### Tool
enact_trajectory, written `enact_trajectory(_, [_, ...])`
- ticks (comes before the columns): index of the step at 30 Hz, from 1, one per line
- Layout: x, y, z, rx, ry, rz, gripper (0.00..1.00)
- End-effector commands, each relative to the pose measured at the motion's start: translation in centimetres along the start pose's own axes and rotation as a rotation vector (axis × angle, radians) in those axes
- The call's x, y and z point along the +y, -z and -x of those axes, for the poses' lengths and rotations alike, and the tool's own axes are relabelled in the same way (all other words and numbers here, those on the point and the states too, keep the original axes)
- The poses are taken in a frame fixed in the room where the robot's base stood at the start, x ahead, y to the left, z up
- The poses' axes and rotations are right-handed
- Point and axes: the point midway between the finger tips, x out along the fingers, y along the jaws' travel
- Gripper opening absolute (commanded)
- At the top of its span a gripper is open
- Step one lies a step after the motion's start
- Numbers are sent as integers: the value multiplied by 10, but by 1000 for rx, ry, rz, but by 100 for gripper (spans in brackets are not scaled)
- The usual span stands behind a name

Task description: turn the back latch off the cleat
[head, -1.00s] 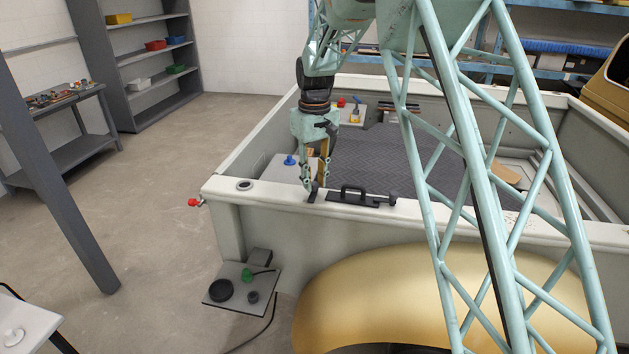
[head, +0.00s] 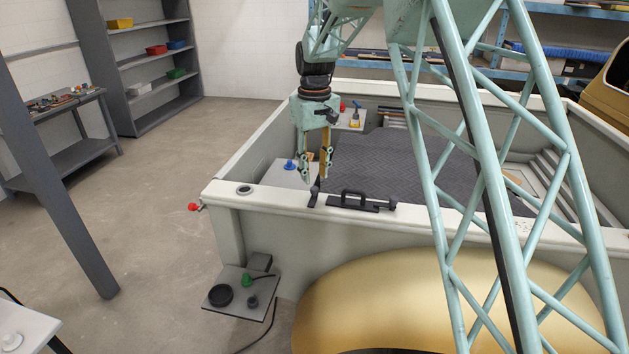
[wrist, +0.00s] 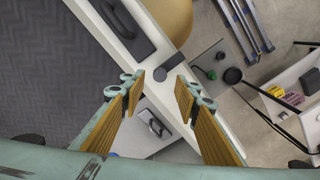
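A black latch bar with a raised handle (head: 352,198) lies along the pale top rail of the open box body (head: 450,212). It also shows in the wrist view (wrist: 125,26). A small dark upright piece (head: 314,194), perhaps the cleat or the latch's end, stands at the bar's left end. In the wrist view a dark piece (wrist: 167,71) lies just beyond my fingertips. My gripper (head: 316,177) points down above the rail near this piece. Its fingers are apart and empty in the wrist view (wrist: 160,88). I cannot tell whether the latch is on the cleat.
A red-knobbed part (head: 195,207) sticks out at the box corner. A blue knob (head: 290,164) stands on a plate inside the box. A low grey step (head: 232,307) carries black and green parts. Open floor lies to the left.

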Motion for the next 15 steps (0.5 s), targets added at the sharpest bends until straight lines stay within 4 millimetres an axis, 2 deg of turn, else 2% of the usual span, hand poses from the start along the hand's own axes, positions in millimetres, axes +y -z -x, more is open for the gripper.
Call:
enact_trajectory(6, [0, 1, 34, 3, -1, 0, 29])
enact_trajectory(15, [0, 1, 63, 2, -1, 0, 29])
